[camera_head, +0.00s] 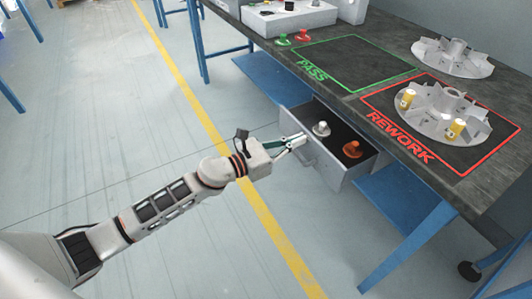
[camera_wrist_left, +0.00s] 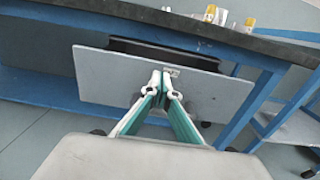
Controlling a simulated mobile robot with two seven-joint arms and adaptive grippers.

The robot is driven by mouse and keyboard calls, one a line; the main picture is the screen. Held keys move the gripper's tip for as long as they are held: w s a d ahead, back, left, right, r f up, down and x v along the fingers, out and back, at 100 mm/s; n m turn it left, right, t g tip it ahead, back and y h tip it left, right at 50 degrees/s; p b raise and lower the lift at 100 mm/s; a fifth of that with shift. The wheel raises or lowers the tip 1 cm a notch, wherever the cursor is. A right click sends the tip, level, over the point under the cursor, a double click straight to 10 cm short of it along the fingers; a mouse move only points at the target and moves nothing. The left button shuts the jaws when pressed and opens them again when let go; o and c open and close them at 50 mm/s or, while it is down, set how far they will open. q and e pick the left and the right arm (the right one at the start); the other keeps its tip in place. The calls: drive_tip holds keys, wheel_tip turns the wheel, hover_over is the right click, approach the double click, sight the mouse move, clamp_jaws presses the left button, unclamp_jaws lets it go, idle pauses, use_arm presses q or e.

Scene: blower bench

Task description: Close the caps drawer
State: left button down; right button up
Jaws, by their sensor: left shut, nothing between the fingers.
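The caps drawer (camera_head: 333,172) is pulled out from under the bench, with a grey cap (camera_head: 321,129) and an orange-brown cap (camera_head: 352,149) inside. Its flat grey front (camera_wrist_left: 110,78) fills the middle of the left wrist view. My left gripper (camera_head: 301,139) is shut and empty at the drawer front, near its upper left part in the head view. In the left wrist view the closed fingertips (camera_wrist_left: 166,78) overlap the upper middle of the front, close to a small light piece there. I cannot tell whether they touch it. My right gripper is not in view.
The dark bench top (camera_head: 345,25) carries a green PASS area (camera_head: 352,62) and a red REWORK area (camera_head: 393,133) with a finned impeller (camera_head: 432,112) and yellow cylinders. Blue bench legs (camera_head: 407,246) and a blue lower shelf (camera_head: 270,80) flank the drawer. The floor in front is clear.

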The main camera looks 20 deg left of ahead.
sight(325, 141)
use_arm(q)
drive_tip(key=x, duration=0.6)
drive_tip(key=shift+w+d+f+b, duration=0.15)
drive_tip(key=shift+f+b, duration=0.05)
drive_tip(key=shift+b, duration=0.15)
drive_tip(key=x, duration=0.3)
drive_tip(key=shift+w+d+b, duration=0.25)
drive_tip(key=shift+w+b, duration=0.05)
drive_tip(key=shift+b, duration=0.05)
drive_tip(key=shift+w+d, duration=0.35)
drive_tip(key=shift+w, duration=0.15)
drive_tip(key=shift+w+r, duration=0.1)
drive_tip(key=shift+r, duration=0.1)
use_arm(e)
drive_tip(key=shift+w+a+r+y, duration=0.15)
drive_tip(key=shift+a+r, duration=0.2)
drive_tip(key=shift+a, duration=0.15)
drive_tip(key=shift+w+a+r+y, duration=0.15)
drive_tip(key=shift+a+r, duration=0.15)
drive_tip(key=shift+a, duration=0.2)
use_arm(q)
drive_tip(key=shift+r, duration=0.15)
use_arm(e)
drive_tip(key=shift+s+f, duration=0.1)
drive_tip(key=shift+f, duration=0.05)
